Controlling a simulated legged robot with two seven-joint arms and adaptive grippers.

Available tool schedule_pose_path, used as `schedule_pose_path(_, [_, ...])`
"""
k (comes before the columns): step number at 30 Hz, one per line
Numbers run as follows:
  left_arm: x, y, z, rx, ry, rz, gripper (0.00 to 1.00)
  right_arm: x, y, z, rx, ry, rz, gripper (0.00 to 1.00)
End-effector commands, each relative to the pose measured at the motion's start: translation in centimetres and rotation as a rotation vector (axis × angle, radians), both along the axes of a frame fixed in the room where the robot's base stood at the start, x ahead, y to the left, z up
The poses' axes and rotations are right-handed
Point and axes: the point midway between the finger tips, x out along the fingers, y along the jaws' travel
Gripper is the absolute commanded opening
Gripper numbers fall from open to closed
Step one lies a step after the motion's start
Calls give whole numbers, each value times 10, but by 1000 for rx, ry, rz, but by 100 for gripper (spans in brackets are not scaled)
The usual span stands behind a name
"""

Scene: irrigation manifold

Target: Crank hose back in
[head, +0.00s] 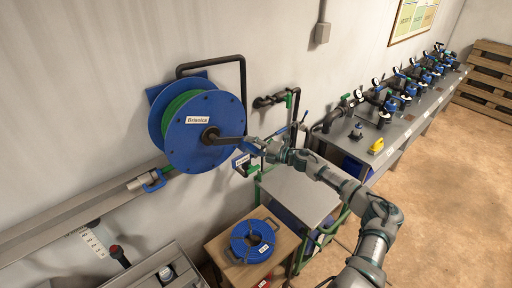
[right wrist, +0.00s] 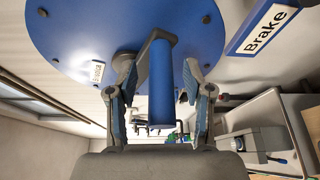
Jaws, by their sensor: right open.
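The blue hose reel (head: 222,112), with green hose (head: 178,108) wound inside it, is mounted on the wall. A dark crank arm (head: 228,139) runs from its hub to the right. My right gripper (head: 252,147) is at the crank's outer end. In the right wrist view, the blue crank handle (right wrist: 161,85) stands between the two spread fingers of my right gripper (right wrist: 160,92), with gaps at both sides. The reel's blue face (right wrist: 90,30) lies beyond. My left gripper is not in view.
A nozzle-like fitting (head: 140,183) sits on the wall rail at left. A small table (head: 218,244) below holds a blue coil (head: 239,252). A bench with several valves (head: 345,150) runs along the right wall.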

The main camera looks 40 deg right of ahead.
Motion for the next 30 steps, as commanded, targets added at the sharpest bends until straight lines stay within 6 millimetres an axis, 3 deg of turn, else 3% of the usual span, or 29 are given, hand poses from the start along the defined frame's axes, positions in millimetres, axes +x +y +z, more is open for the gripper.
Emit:
schedule_pose_path(20, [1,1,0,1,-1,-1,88,-41,-14,-4,3,6,1,51])
schedule_pose_path(26, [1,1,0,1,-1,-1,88,-57,-20,-2,-1,6,0,51])
schedule_pose_path(30, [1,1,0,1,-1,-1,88,-77,-27,-1,3,2,0,51])
